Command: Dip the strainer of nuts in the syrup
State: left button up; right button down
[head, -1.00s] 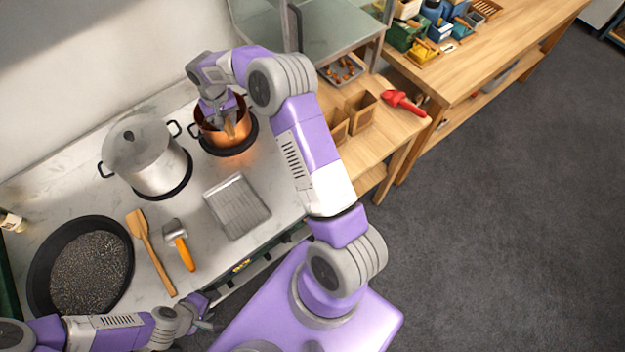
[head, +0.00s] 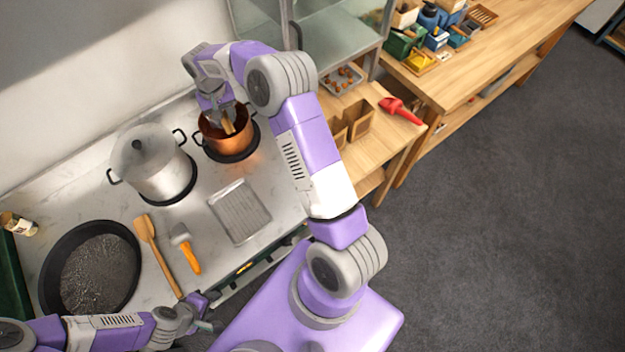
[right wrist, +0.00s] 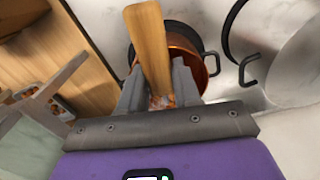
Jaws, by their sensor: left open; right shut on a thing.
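The copper pot (head: 240,143) stands on a round black burner at the back of the counter. It also shows in the right wrist view (right wrist: 208,75), behind the jaws. My right gripper (head: 217,100) is over the pot, shut on the wooden handle (right wrist: 150,45) of the strainer. The handle's wood shows against the pot's opening in the head view. The strainer's basket and the syrup cannot be made out. Small reddish-brown bits show between the jaws in the right wrist view, too small to name. My left gripper (head: 212,322) is open and empty by the counter's front edge.
A lidded steel pot (head: 160,175) stands left of the copper pot. A ridged metal tray (head: 240,211), a scraper (head: 187,252), a wooden spatula (head: 150,245) and a dark pan (head: 98,275) lie nearer. Paper bags (head: 358,118) and a red scoop (head: 400,110) sit on the wooden table.

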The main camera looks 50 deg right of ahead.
jog(key=shift+r+p, duration=1.3)
jog(key=shift+r, duration=0.9)
